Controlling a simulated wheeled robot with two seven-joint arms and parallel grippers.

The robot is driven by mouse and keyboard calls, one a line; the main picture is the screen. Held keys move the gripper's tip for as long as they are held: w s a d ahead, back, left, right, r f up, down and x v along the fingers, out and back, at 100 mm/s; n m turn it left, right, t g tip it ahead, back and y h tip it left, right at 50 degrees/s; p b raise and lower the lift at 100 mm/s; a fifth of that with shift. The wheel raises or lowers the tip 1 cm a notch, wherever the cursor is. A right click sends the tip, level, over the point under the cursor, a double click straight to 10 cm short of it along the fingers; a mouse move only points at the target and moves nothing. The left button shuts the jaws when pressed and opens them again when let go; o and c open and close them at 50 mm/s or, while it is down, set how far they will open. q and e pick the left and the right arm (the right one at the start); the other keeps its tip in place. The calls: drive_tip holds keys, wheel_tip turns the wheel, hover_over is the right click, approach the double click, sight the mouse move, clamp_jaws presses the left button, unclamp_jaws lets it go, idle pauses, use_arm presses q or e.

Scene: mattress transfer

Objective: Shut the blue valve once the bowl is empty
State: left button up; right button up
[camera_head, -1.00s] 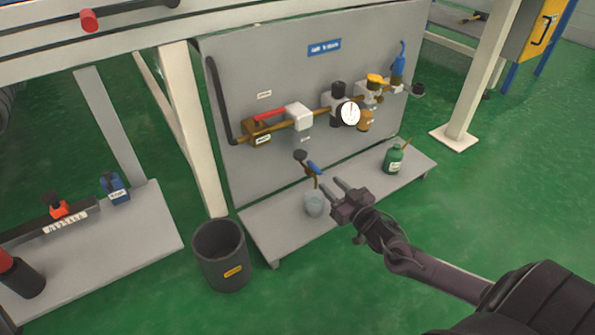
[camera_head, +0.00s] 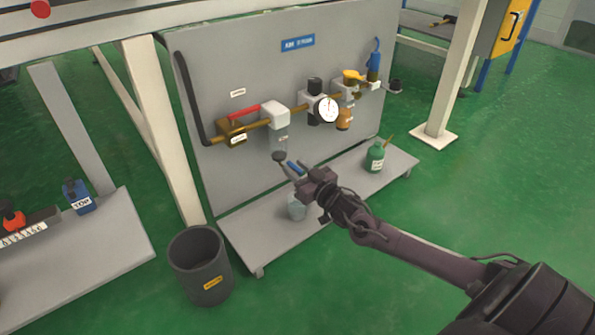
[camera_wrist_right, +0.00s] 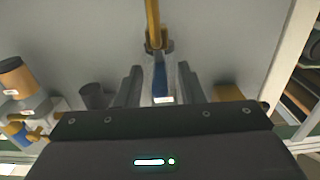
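The blue valve handle (camera_head: 295,167) shows in the head view low on the panel, below the white block (camera_head: 275,114) and the translucent bowl (camera_head: 281,139) under it. I cannot tell whether the bowl holds liquid. In the right wrist view the blue handle (camera_wrist_right: 160,78) lies between the two fingers, with a gap on each side. My right gripper (camera_wrist_right: 159,86) is open at the handle; in the head view the gripper (camera_head: 299,176) partly hides the valve. A clear cup (camera_head: 296,207) stands on the shelf below. My left gripper is not in view.
The grey panel (camera_head: 225,82) carries a red lever (camera_head: 243,110), brass pipe and a round gauge (camera_head: 328,110). A dark bin (camera_head: 200,262) stands on the floor. Green floor in front is clear.

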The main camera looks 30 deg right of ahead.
clamp_jaws()
